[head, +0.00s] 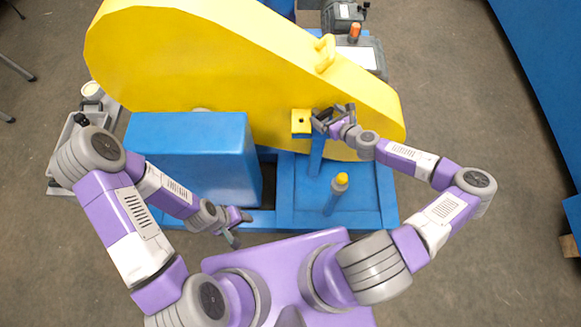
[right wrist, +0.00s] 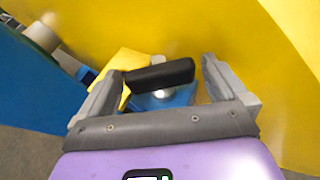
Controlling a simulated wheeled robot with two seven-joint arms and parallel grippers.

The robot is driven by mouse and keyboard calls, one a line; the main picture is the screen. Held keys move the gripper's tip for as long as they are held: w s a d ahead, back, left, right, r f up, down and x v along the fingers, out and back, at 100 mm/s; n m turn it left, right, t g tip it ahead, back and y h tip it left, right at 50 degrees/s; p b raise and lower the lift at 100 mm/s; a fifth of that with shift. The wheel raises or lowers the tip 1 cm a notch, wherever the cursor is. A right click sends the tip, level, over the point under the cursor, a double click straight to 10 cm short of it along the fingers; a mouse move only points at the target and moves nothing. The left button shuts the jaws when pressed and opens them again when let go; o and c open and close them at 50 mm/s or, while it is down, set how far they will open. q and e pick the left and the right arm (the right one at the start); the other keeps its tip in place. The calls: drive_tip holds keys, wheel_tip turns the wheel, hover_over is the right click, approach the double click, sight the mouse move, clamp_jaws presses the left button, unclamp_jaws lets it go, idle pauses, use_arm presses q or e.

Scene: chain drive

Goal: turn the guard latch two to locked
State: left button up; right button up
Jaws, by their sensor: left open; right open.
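The guard latch's black handle (right wrist: 160,75) shows in the right wrist view, lying crosswise between my right gripper's fingers, on a silver round pivot. A blue post and a yellow block (right wrist: 127,66) are behind it. My right gripper (right wrist: 165,88) is open around the handle; I cannot tell if a finger touches it. In the head view my right gripper (head: 334,116) is at the yellow guard (head: 200,60), just right of the yellow block (head: 301,122), and mostly hides the latch. My left gripper (head: 237,228) is open and empty, low in front of the blue box.
A blue box (head: 190,150) stands left of the blue base frame (head: 300,205). A post with a yellow top (head: 341,181) rises from the frame. A grey unit with an orange knob (head: 354,32) is behind the guard. Open floor lies right.

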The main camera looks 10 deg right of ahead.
drive_tip(key=m+h, duration=0.1)
drive_tip(key=m+h+p, duration=0.1)
drive_tip(key=m+h, duration=0.1)
drive_tip(key=shift+a+t+h, duration=0.3)
drive_tip(key=shift+a+t, duration=0.05)
drive_tip(key=shift+t, duration=0.05)
drive_tip(key=m+h, duration=0.1)
drive_tip(key=h, duration=0.1)
drive_tip(key=m+h+p, duration=0.1)
drive_tip(key=m+h, duration=0.1)
drive_tip(key=shift+a+m+g, duration=0.2)
drive_tip(key=shift+m+g, duration=0.1)
drive_tip(key=a+p+v, duration=0.1)
drive_tip(key=p+v, duration=0.1)
drive_tip(key=v, duration=0.6)
drive_tip(key=s+a+f+n+g+y, duration=0.1)
drive_tip(key=s+a+f+n+y, duration=0.15)
drive_tip(key=a+n, duration=0.35)
drive_tip(key=s+a+f+n+g+y, duration=0.1)
drive_tip(key=a+n+y, duration=0.3)
drive_tip(key=a+n, duration=0.2)
drive_tip(key=s+a+f+n+g+y, duration=0.1)
drive_tip(key=s+a+f+n+g, duration=0.1)
drive_tip(key=s+n, duration=0.3)
drive_tip(key=s+a+f+n+g+y, duration=0.1)
drive_tip(key=s+a+f+n+g, duration=0.1)
drive_tip(key=n, duration=0.7)
drive_tip(key=shift+s+a+f+n+g+y, duration=0.5)
drive_tip(key=shift+s+g, duration=0.7)
drive_tip(key=shift+s, duration=0.6)
